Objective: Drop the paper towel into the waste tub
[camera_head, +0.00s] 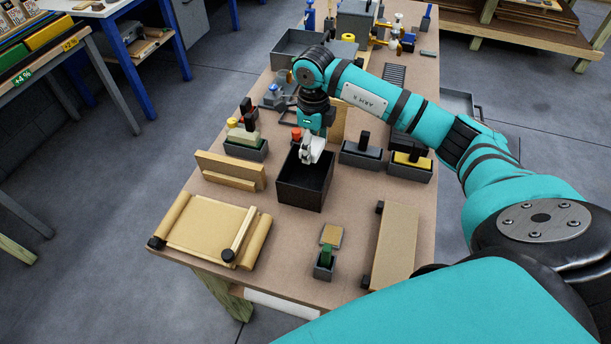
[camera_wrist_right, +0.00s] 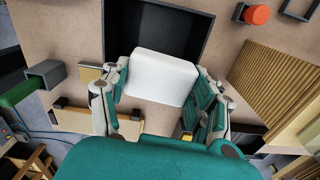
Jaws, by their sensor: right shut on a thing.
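The waste tub is a black open box (camera_head: 304,193) on the near part of the wooden table; its rim and dark inside also show in the right wrist view (camera_wrist_right: 203,28). My right gripper (camera_head: 310,155) points down over the tub's far part. It is shut on the white paper towel (camera_wrist_right: 162,76), a rounded white block between its two fingers in the right wrist view. In that view the towel covers part of the tub's edge; how high it is above the rim is hard to tell. My left gripper is not in view.
Holders with tools (camera_head: 246,143) stand left of the tub, and more holders (camera_head: 408,168) stand to its right. A wooden roller frame (camera_head: 208,230) lies at the near left. A small red-capped item (camera_wrist_right: 257,14) is beside the tub. The right front holds a tan board (camera_head: 395,245).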

